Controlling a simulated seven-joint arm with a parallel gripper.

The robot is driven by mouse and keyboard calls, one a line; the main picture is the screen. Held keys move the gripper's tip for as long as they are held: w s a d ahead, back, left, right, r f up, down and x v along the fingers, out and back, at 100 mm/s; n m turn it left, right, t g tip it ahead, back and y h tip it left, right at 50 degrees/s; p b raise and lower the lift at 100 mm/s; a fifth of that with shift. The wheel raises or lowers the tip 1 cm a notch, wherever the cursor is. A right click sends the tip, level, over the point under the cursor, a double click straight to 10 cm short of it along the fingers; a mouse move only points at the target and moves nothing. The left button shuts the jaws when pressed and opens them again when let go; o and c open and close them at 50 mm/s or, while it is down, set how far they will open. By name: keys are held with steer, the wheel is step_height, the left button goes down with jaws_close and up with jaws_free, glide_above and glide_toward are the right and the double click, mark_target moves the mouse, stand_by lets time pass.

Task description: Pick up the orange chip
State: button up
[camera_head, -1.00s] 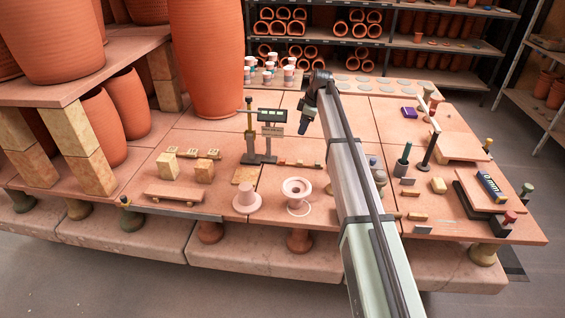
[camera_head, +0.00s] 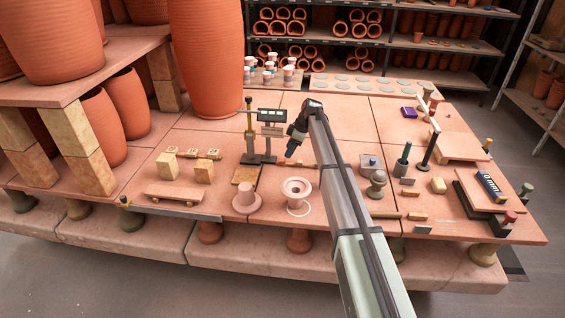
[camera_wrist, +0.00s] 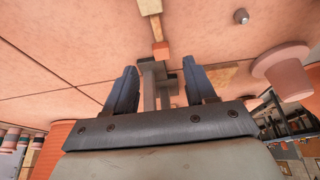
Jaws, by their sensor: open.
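My gripper (camera_head: 293,150) hangs over the table near the grey display stand, above a row of small pieces. In the wrist view its two dark blue fingers (camera_wrist: 161,80) are apart, with nothing held between them. A small orange block (camera_wrist: 161,50), which looks like the orange chip, lies just beyond the fingertips, roughly in line with the gap. It sits at the end of a tan bar (camera_wrist: 155,27). In the head view the gripper partly hides this row, and I cannot pick out the orange chip there for certain.
The grey display stand (camera_head: 271,135) is close on the left. A pink spindle-like piece (camera_head: 246,198) and a white-rimmed round piece (camera_head: 297,192) stand in front. A green-grey knob (camera_head: 377,183) is to the right. Paper-like cups (camera_head: 289,75) stand at the back.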

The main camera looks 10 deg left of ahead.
mark_target(283, 160)
steer(key=shift+x, duration=2.75)
steer(key=shift+s+a+r, duration=0.1)
steer(key=shift+c, duration=0.4)
jaws_close()
